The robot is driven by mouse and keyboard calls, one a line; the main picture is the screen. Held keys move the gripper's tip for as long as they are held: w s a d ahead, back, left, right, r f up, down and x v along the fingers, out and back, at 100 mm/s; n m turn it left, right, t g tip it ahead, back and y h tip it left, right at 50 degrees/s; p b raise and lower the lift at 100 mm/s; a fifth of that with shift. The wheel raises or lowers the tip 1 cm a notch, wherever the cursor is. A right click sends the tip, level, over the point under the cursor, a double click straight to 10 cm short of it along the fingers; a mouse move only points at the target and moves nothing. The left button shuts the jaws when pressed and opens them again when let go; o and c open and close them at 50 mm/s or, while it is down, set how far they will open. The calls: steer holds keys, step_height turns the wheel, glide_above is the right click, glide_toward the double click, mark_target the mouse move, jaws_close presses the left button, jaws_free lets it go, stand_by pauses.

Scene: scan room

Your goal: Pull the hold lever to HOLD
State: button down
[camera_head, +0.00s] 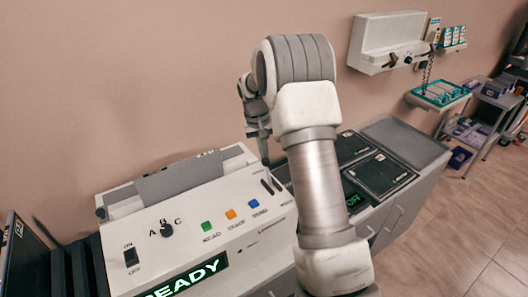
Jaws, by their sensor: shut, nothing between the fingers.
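A white control console (226,215) stands against the wall, with a green-lettered display (188,277) reading READY. Two short dark slots or bars (272,185) show on its right part. I cannot tell whether the hold lever is one of these, and no HOLD label is readable. My gripper (265,161) points down just above and behind these slots, near the console's right end. It looks narrow and shut, with nothing seen in it. My arm hides part of the console's right side, and contact with the console cannot be made out.
The console carries an ON/OFF switch (131,257), an A-B-C knob (166,230), and green (207,226), orange (231,214) and blue (253,203) buttons. Dark panels (380,174) lie on the counter to the right. A wall unit (388,42) and a cart (492,98) stand farther right.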

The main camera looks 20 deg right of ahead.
steer(key=shift+s+b, duration=0.1)
steer(key=shift+b, duration=0.35)
steer(key=shift+s+r+t+b, duration=0.1)
steer(key=shift+s+t+b, duration=0.1)
steer(key=shift+t+b, duration=0.15)
steer(key=shift+s+d+r+b, duration=0.1)
steer(key=shift+s+b, duration=0.05)
steer(key=shift+b, duration=0.25)
steer(key=shift+s+t, duration=0.1)
steer(key=shift+t, duration=0.15)
steer(key=s+t+b, duration=0.1)
steer(key=b, duration=0.2)
steer(key=s+t+b, duration=0.1)
steer(key=b, duration=0.3)
steer(key=shift+s+d+r+t+y, duration=0.1)
steer(key=shift+s+d+t+y, duration=0.2)
steer(key=shift+d+t+y, duration=0.1)
steer(key=s+t+b, duration=0.1)
steer(key=s+r+t+b, duration=0.1)
steer(key=b, duration=0.1)
steer(key=shift+s+d+m, duration=0.1)
steer(key=shift+m, duration=0.2)
steer(key=shift+r, duration=0.25)
